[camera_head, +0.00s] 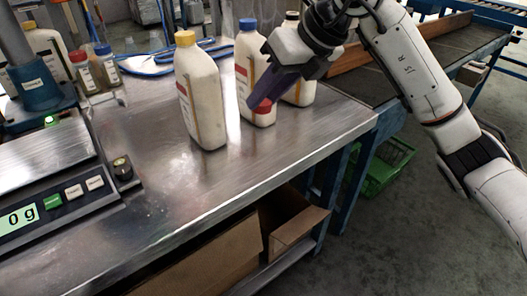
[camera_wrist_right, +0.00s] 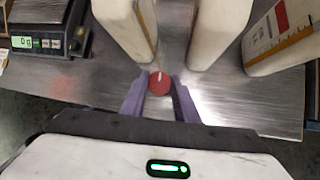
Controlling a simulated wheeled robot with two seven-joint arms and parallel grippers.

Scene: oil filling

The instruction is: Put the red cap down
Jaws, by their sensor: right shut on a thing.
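The round red cap (camera_head: 262,106) is between the purple fingertips of my right gripper (camera_head: 259,100), in front of the blue-capped bottle. In the right wrist view the red cap (camera_wrist_right: 159,83) sits at the tips of my right gripper (camera_wrist_right: 160,88), with a finger on each side. The gripper is shut on it and points down toward the metal table (camera_head: 270,155). I cannot tell whether the cap touches the tabletop. My left gripper is out of view.
A yellow-capped bottle (camera_head: 202,100), a blue-capped bottle (camera_head: 252,60) and a dark-capped bottle (camera_head: 304,92) stand close around the gripper. A scale (camera_head: 65,200) reading 0 g is at the left. The table's front middle is clear; its edge is near.

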